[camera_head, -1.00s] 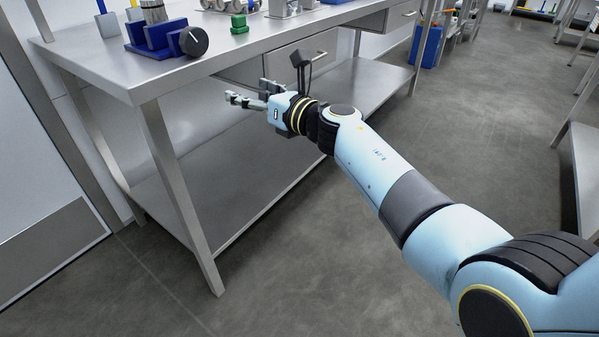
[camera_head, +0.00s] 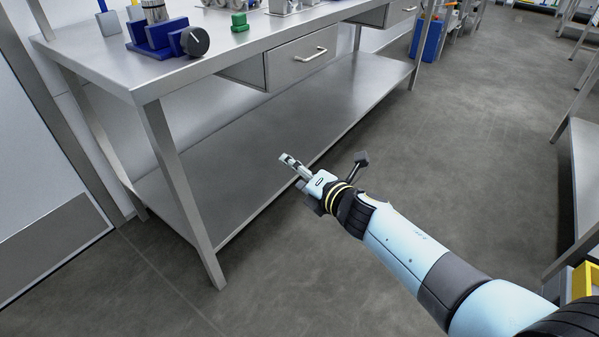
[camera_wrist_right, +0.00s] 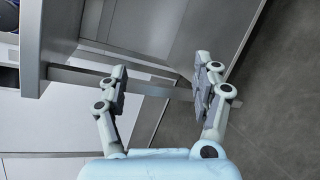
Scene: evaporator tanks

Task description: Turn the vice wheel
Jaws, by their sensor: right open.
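The blue vice (camera_head: 160,36) stands on the near left corner of the steel table, a metal cylinder upright in it. Its dark round wheel (camera_head: 194,41), with a light mark on it, faces the front edge. My right gripper (camera_head: 288,160) is well below and to the right of the wheel, in front of the table's lower shelf, touching nothing. In the right wrist view its two fingers (camera_wrist_right: 160,88) are spread apart with nothing between them. My left gripper is in no view.
The steel table (camera_head: 118,72) has a drawer (camera_head: 300,62) under its top and a lower shelf (camera_head: 240,150). A small green block (camera_head: 239,22) lies right of the vice. A blue bin (camera_head: 428,42) stands on the floor behind. Open floor lies right of the table.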

